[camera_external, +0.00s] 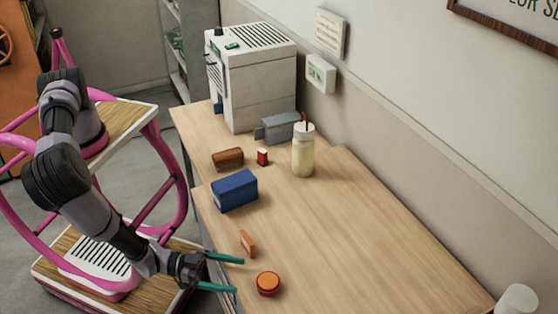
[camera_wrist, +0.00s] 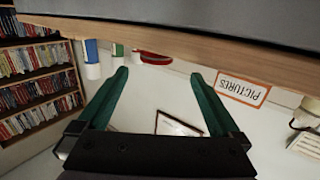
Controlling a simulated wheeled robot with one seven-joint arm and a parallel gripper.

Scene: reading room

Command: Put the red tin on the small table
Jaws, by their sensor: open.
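A low round orange-red tin (camera_external: 268,284) lies on the long wooden tabletop (camera_external: 340,235), near its front edge. It is the thing that best fits the red tin. My gripper (camera_external: 239,276) is open and empty, its two teal fingers pointing toward the tin from the left, a short way apart from it. In the wrist view, which looks upside down, a red object (camera_wrist: 155,58) shows beyond the open fingers of my gripper (camera_wrist: 159,75); it may be the same tin.
Farther back are a blue box (camera_external: 234,190), a brown object (camera_external: 228,158), a small red item (camera_external: 262,157), a pale bottle (camera_external: 303,155) and a white machine (camera_external: 252,80).

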